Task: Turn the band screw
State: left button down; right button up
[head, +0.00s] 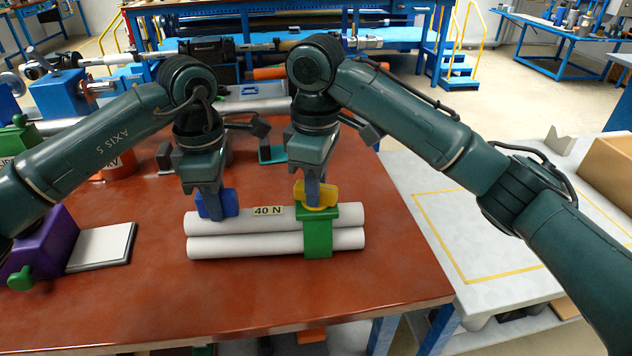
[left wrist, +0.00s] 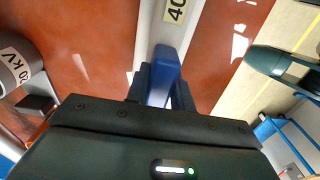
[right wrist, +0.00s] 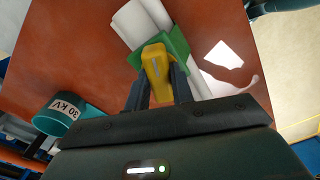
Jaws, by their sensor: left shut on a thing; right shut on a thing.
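Two white rolls (head: 276,245) lie side by side on the red-brown table, with a "40 N" label (head: 267,211) on the back one. A green band (head: 318,238) wraps around both near their right end. A yellow screw knob (head: 327,194) sits on top of the band. My right gripper (head: 319,190) points down and is shut on the yellow knob, which also shows between the fingers in the right wrist view (right wrist: 156,72). My left gripper (head: 210,200) is shut on a blue block (head: 231,205) at the back roll's left part; the blue piece also shows in the left wrist view (left wrist: 165,75).
A purple block (head: 50,246) and a grey-white pad (head: 103,247) lie at the table's left. A teal "30 kV" ring (right wrist: 62,113) stands behind the rolls. The table (head: 180,302) in front of the rolls is clear. A pale bench (head: 470,250) stands to the right.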

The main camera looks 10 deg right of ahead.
jog(key=shift+m, duration=0.7)
jog(key=o, duration=1)
notch_tip(320, 180, up, 12)
jog(key=shift+r, duration=0.1)
pick_arm(q)
jog(key=c, duration=1.1)
grip_release()
jog(key=shift+r, duration=0.15)
